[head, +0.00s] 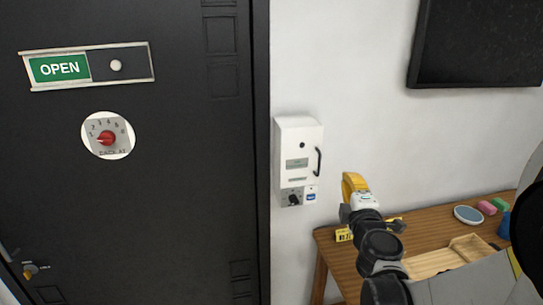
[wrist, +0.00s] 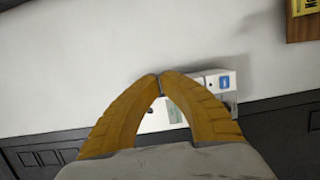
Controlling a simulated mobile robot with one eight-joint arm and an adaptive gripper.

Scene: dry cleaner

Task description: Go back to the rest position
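My gripper (head: 352,184) has yellow fingers and is raised above the left part of the wooden table, to the right of the white wall box. In the wrist view the fingertips (wrist: 161,76) meet, and nothing shows between them. The white wall box (head: 299,152) has a small display and a dark handle at its right side. Below it is a small switch panel (head: 297,196) with a black knob and a blue label. In the wrist view a white panel with a blue label (wrist: 224,83) shows behind the fingers and is partly hidden by them.
The wooden table (head: 340,262) holds a wooden tray (head: 430,264), a round blue-grey dish (head: 468,215), pink and green blocks, and a yellow tag (head: 344,235). A dark door (head: 190,200) with an OPEN sign (head: 60,68) and a red dial (head: 106,138) stands left. A dark screen (head: 480,45) hangs upper right.

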